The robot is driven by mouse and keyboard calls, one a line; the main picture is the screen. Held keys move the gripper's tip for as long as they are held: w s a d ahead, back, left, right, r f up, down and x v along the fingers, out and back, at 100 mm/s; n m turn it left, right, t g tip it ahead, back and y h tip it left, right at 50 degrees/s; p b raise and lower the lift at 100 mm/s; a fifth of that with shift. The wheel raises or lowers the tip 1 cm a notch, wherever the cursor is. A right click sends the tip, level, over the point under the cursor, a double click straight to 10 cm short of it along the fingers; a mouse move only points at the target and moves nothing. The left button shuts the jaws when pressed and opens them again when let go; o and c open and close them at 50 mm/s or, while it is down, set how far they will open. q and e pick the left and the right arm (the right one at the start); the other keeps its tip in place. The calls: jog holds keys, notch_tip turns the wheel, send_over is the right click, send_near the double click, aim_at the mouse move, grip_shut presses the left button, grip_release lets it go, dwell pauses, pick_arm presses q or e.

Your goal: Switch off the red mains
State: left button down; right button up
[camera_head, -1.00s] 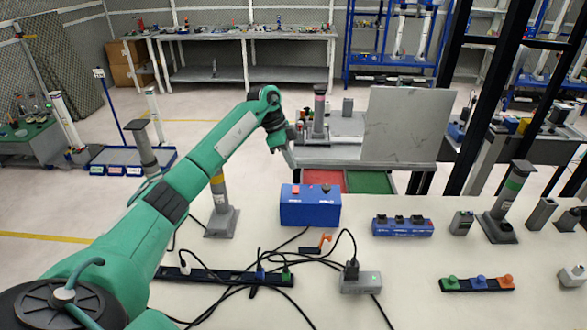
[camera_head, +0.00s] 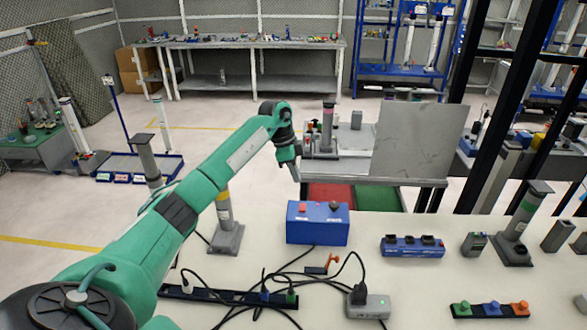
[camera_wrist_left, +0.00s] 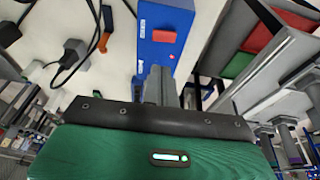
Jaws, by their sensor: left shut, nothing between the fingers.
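A blue box (camera_head: 317,228) stands on the pale table, with a red switch (camera_head: 303,207) and a dark round knob (camera_head: 335,206) on its top. In the left wrist view the blue box (camera_wrist_left: 172,14) and its red switch (camera_wrist_left: 164,37) show just beyond my fingers. My left gripper (camera_head: 295,172) is shut and empty, pointing down above and behind the box, apart from the red switch. Its narrow closed fingers (camera_wrist_left: 159,84) cover part of the box in the left wrist view. My right gripper is not in view.
A black power strip (camera_head: 225,296) with plugs, tangled black cables, a grey socket box (camera_head: 367,306) and a small orange-handled part (camera_head: 329,262) lie in front. A blue three-switch unit (camera_head: 413,246) stands right.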

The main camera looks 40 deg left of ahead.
aim_at(303, 209)
pick_arm(q)
jog(key=p+x, duration=0.1)
jog(key=x, duration=0.5)
jog(key=s+p+x, duration=0.1)
jog(key=x, duration=0.1)
jog(key=shift+w+a+f+p, duration=0.15)
jog(key=shift+f+p, duration=0.15)
jog(key=shift+f, duration=0.6)
